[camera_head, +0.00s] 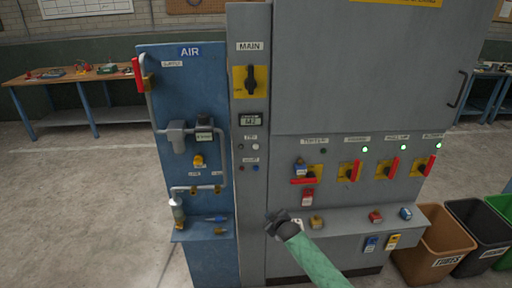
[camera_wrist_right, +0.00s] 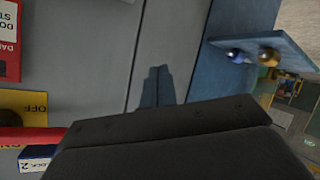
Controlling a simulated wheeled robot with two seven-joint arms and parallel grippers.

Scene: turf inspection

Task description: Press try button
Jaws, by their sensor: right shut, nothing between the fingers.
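The narrow grey column has a small label, too small to read surely, with a white round button or lamp (camera_head: 255,147) and a dark one (camera_head: 241,147) under it. A lower label has a blue round piece (camera_head: 256,168) and a reddish one beside it. I cannot tell for sure which is the try button. My right gripper (camera_head: 270,216) is shut and empty, below these buttons, in front of the lower cabinet. In the right wrist view its fingertips (camera_wrist_right: 158,77) point at the grey panel, and no button shows by them. My left gripper is not in view.
A yellow MAIN switch (camera_head: 250,81) sits above the buttons. The blue AIR panel (camera_head: 165,80) with pipes stands left. Red-handled switches (camera_head: 350,171) line the cabinet to the right, above a shelf (camera_head: 345,219) with locks. Bins (camera_head: 434,244) stand at the right.

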